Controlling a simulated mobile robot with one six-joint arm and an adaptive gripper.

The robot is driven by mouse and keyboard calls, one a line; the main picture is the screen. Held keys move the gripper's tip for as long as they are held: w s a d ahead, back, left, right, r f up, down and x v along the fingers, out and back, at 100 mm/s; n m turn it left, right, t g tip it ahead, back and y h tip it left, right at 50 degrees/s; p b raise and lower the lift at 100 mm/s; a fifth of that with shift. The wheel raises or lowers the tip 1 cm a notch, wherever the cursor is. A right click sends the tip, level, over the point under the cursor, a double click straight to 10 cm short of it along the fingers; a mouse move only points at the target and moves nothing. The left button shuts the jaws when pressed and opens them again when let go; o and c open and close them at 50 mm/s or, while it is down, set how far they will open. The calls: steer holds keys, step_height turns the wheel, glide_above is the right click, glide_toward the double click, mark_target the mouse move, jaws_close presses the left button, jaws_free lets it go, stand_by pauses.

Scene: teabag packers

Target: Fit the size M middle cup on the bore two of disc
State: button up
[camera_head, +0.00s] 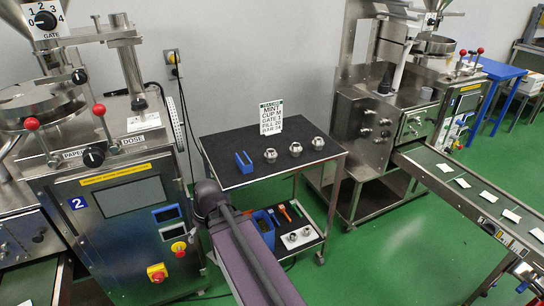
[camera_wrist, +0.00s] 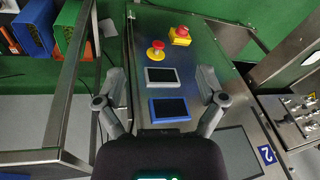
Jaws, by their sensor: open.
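Three small metal cups stand in a row on the black table top (camera_head: 225,165): a left cup (camera_head: 270,155), a middle cup (camera_head: 295,149) and a right cup (camera_head: 318,143). Their size marks are too small to read. A round metal pan (camera_head: 40,101) sits on top of the left machine; I cannot make out a disc with numbered bores. My gripper (camera_wrist: 161,75) is open and empty in the wrist view, its fingers apart over the left machine's front panel. In the head view my arm rises in the foreground, and the gripper cannot be made out.
A card (camera_head: 271,118) on the table reads MINT, CUP M. A blue holder (camera_head: 243,161) stands left of the cups. The lower shelf holds a blue bin (camera_head: 263,226), tools and a white tray (camera_head: 311,239) with two metal parts. Machines flank the table; a conveyor (camera_head: 470,190) runs right.

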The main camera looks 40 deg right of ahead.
steer(key=w+d+r+t, duration=0.1)
steer(key=d+r+t, duration=0.1)
steer(key=d, duration=0.4)
steer(key=w+d+r+t, duration=0.2)
steer(key=d, duration=0.5)
steer(key=w+d+r+t+y+p, duration=0.1)
steer(key=w+d+r+t, duration=0.1)
steer(key=d, duration=0.4)
steer(key=shift+d+r+t, duration=0.15)
steer(key=shift+d+t, duration=0.05)
steer(key=shift+t, duration=0.2)
steer(key=t+h, duration=0.3)
steer(key=t, duration=0.2)
glide_toward(273, 152)
steer(key=s+a, duration=0.1)
steer(key=s, duration=0.1)
steer(key=shift+d+r+m+p, duration=0.4)
steer(key=shift+d+r, duration=0.05)
steer(key=shift+r, duration=0.05)
steer(key=b+x, duration=0.3)
steer(key=x, duration=0.4)
steer(key=shift+w+d+f, duration=0.1)
steer(key=shift+w+f, duration=0.25)
steer(key=shift+w, duration=0.35)
